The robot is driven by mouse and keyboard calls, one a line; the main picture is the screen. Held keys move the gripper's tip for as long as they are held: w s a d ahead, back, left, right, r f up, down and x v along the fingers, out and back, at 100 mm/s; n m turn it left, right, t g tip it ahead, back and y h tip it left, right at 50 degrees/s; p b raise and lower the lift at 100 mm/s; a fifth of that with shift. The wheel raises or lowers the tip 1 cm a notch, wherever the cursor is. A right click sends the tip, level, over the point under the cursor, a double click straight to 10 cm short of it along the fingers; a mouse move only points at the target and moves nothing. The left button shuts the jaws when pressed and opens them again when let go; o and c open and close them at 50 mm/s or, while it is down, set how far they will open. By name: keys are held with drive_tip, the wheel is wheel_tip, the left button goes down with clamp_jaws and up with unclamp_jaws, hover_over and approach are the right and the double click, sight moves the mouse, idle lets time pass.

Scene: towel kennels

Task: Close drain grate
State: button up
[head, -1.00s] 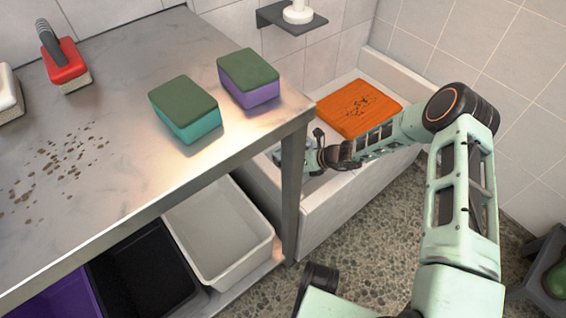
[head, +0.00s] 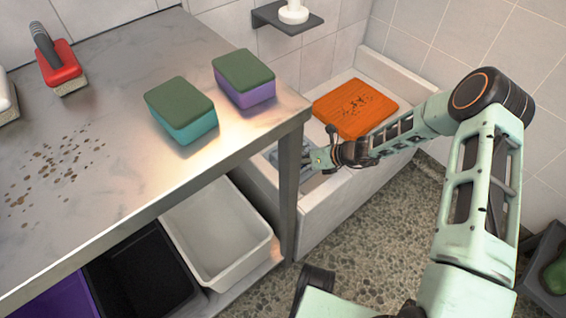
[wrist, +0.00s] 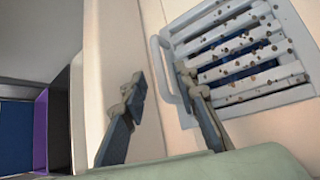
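The drain grate (wrist: 245,60) is a pale slatted panel with brown specks in the wrist view, with dark blue showing between its slats. A pale loop handle (wrist: 160,75) stands on its left side. My gripper (wrist: 160,85) is open, its two fingers apart and nothing held between them. The right finger overlaps the handle and the grate's left edge; I cannot tell whether it touches.
The white basin (head: 325,210) holds a stained orange board (head: 356,110) at its far end. The steel table (head: 95,115) bears a teal sponge (head: 181,112), a purple sponge (head: 244,80) and a red brush (head: 62,70). A white bin (head: 217,230) sits beneath.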

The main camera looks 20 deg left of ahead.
drive_tip(key=v, duration=0.6)
idle(0.4)
